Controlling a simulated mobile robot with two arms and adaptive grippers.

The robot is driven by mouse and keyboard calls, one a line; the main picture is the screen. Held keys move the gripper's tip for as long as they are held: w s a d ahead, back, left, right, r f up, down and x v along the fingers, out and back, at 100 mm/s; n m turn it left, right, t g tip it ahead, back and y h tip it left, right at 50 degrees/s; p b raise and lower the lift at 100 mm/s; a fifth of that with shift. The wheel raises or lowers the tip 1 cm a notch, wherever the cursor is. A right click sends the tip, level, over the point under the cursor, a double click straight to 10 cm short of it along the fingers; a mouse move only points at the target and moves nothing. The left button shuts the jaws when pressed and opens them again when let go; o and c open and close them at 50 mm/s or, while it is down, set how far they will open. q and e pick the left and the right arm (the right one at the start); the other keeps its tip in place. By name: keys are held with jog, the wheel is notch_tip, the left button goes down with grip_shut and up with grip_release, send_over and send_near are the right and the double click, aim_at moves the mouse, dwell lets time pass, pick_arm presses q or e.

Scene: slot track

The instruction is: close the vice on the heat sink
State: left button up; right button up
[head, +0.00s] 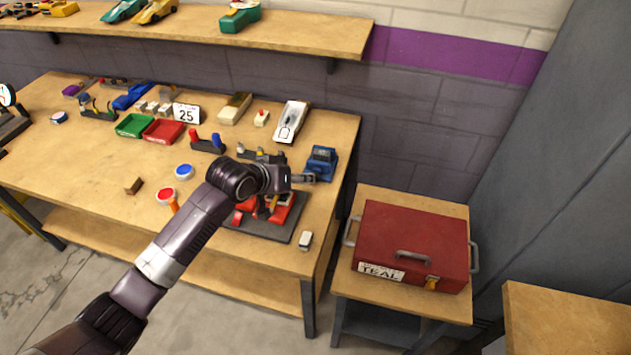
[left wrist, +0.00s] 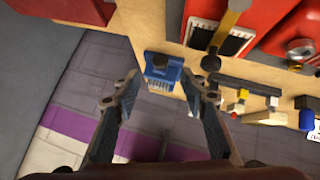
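The blue vice (head: 321,163) stands at the back right corner of the workbench. In the left wrist view the vice (left wrist: 163,72) lies between and beyond my fingertips, with a dark part on top and a pale ribbed part at its near side. I cannot tell whether that ribbed part is the heat sink or how wide the jaws are. My left gripper (head: 304,178) is beside the vice's front left in the head view. In the left wrist view its fingers (left wrist: 160,80) are spread apart with nothing held between them. My right gripper is not in view.
A dark mat (head: 260,226) with red parts lies below my left arm. A white tray (head: 291,121) stands behind, left of the vice. A red toolbox (head: 413,245) sits on a lower side table. A shelf (head: 310,31) runs above the bench.

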pick_arm(q)
jog(key=shift+w+d+f, duration=0.15)
jog(key=shift+w+f, duration=0.05)
jog(key=shift+f, duration=0.3)
jog(key=shift+w+d+f, duration=0.15)
jog(key=shift+w, duration=0.15)
jog(key=x, duration=0.5)
jog(key=shift+w+d+f, duration=0.2)
jog(key=shift+f, duration=0.1)
jog(key=shift+w+d+f, duration=0.15)
jog(key=shift+w+f, duration=0.05)
jog(key=shift+f, duration=0.1)
jog(key=shift+w, duration=0.1)
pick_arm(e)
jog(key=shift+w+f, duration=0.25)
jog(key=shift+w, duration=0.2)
pick_arm(q)
jog(key=shift+d+f, duration=0.1)
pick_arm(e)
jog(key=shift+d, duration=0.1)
